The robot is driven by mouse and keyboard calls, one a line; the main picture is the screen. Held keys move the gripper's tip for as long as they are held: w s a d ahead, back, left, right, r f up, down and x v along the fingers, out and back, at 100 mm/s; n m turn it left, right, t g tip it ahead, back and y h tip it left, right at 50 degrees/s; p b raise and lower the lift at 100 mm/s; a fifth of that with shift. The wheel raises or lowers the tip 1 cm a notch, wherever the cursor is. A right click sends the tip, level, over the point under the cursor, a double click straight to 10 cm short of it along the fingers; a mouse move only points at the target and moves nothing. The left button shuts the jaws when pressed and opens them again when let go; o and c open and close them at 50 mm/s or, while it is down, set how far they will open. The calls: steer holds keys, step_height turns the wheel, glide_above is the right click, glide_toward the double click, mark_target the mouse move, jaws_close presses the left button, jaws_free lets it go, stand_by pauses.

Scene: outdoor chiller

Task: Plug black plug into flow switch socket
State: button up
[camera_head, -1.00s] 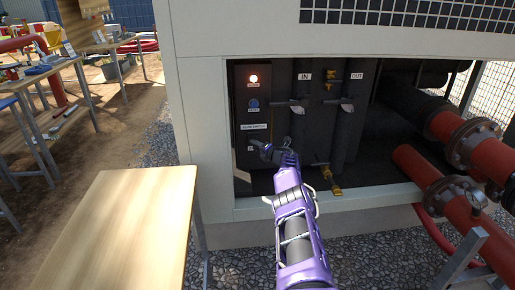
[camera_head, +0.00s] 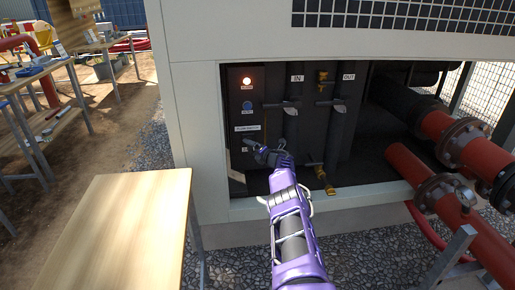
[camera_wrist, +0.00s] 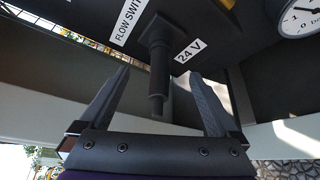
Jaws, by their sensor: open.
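The black plug (camera_wrist: 158,65) sits against the dark panel in the wrist view, between a white "FLOW SWITCH" label and a "24 V" label. It looks seated at the flow switch socket, but its front end hides the socket opening. Its rear end points toward my gripper. My gripper (camera_wrist: 158,90) is open, with one finger on each side of the plug and visible gaps to it. In the head view my gripper (camera_head: 262,152) is in front of the lower part of the control panel (camera_head: 248,105) and hides the plug there.
The panel has a lit lamp (camera_head: 247,81) and a blue button (camera_head: 247,105). Pipes with valve handles (camera_head: 290,106) stand close to the right, with a brass valve (camera_head: 322,172) low down. The chiller's frame surrounds the opening. A wooden table (camera_head: 120,235) is at lower left.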

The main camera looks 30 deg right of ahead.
steer(key=p+v, duration=0.6)
stand_by(0.7)
steer(key=shift+s+r, duration=0.15)
steer(key=shift+s, duration=0.1)
